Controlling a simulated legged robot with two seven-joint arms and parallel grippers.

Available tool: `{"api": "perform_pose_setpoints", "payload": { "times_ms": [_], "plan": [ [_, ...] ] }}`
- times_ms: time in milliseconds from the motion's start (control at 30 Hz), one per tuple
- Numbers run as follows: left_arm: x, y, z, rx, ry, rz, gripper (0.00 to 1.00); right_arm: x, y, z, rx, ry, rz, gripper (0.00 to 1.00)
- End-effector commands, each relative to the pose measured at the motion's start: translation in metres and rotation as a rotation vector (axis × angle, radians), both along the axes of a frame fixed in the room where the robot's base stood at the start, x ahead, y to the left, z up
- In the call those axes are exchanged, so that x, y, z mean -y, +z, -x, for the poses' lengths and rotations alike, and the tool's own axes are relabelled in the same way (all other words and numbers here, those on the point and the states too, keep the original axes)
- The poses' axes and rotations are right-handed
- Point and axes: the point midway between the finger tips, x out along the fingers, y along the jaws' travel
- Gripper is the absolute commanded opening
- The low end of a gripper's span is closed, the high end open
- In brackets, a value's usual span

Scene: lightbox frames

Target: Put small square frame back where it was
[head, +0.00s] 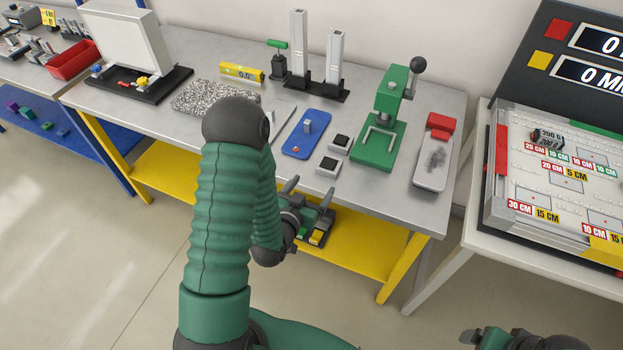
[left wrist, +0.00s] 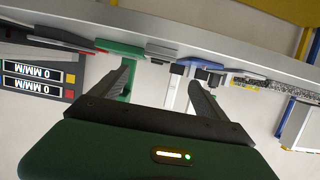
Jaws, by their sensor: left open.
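Two small square pieces with grey rims and dark centres lie near the bench's front edge, one behind (head: 340,143) and one in front (head: 328,165). I cannot tell for sure which is the small square frame. My left gripper (head: 309,190) is open and empty, in front of the bench edge and near the front square piece. Its two spread fingers also show in the left wrist view (left wrist: 160,77), with nothing between them. My right gripper (head: 488,338) is only partly in view at the bottom right, and its jaws are unclear.
On the bench (head: 230,160) stand a white panel (head: 128,42) on a black base, a speckled slab (head: 205,97), a blue board (head: 306,134), a green press (head: 378,142) and a grey-red device (head: 434,160). My left arm hides part of the bench. A yellow shelf (head: 365,255) lies below.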

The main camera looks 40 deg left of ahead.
Motion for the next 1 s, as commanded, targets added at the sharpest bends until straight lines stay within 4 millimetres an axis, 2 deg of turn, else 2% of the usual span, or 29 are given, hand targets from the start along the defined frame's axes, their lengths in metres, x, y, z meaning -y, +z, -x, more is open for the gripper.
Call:
{"api": "perform_pose_setpoints", "payload": {
  "times_ms": [167, 233, 300, 367, 500, 600, 733, 1000],
  "plan": [
    [0.017, -0.002, -0.007, -0.105, -0.054, 0.003, 0.85, 0.000, 0.002, 0.000, -0.001, 0.000, 0.000, 0.85],
    [0.034, -0.004, -0.009, -0.225, -0.098, 0.009, 0.85, 0.000, 0.002, 0.000, -0.001, 0.000, 0.000, 0.85],
    [0.054, -0.003, -0.002, -0.374, -0.137, 0.019, 0.85, 0.000, 0.002, 0.000, -0.001, 0.000, 0.000, 0.85],
    [0.072, 0.001, 0.012, -0.506, -0.162, 0.034, 0.85, 0.000, 0.002, 0.000, -0.001, 0.000, 0.000, 0.85],
    [0.111, 0.019, 0.065, -0.787, -0.196, 0.077, 0.85, 0.000, 0.002, 0.000, -0.001, 0.000, 0.000, 0.85],
    [0.129, 0.032, 0.101, -0.928, -0.209, 0.105, 0.85, 0.000, 0.002, 0.000, -0.001, 0.000, 0.000, 0.85],
    [0.139, 0.041, 0.125, -1.021, -0.217, 0.123, 0.85, 0.000, 0.002, 0.000, -0.001, 0.000, 0.000, 0.85],
    [0.140, 0.041, 0.129, -1.034, -0.215, 0.125, 0.85, 0.000, 0.002, 0.000, 0.000, 0.000, 0.000, 0.85]
  ]
}}
